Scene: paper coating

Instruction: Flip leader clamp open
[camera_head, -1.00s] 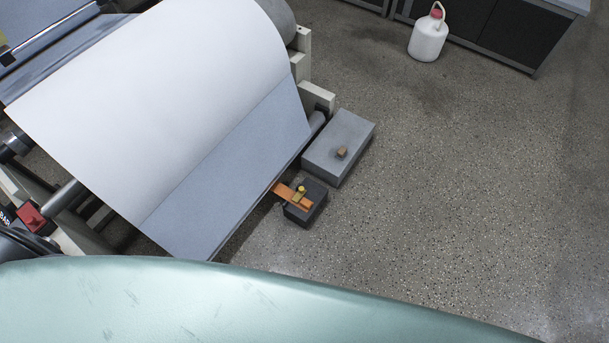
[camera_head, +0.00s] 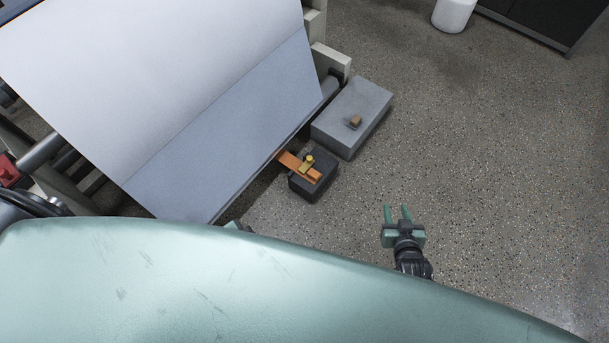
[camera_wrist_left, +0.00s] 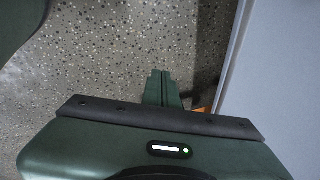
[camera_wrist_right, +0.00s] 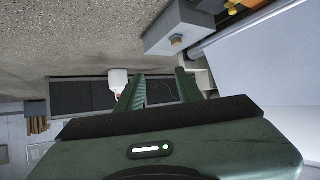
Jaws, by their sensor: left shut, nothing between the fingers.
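The leader clamp is an orange strip with a yellow knob (camera_head: 308,160). It sits on a dark block (camera_head: 314,190) on the floor beside the paper web's edge. Orange also shows at the top right of the right wrist view (camera_wrist_right: 246,4). My right gripper (camera_head: 397,208) is open and empty over the floor, to the right of and nearer than the clamp. Its spread fingers show in the right wrist view. My left gripper (camera_wrist_left: 162,74) is shut and empty in the left wrist view, with a sliver of orange (camera_wrist_left: 200,110) beside it. My own green body mostly hides it in the head view.
The coating machine's white and grey-blue web (camera_head: 215,120) fills the left. A white jug (camera_head: 453,14) stands far back. The floor on the right is clear.

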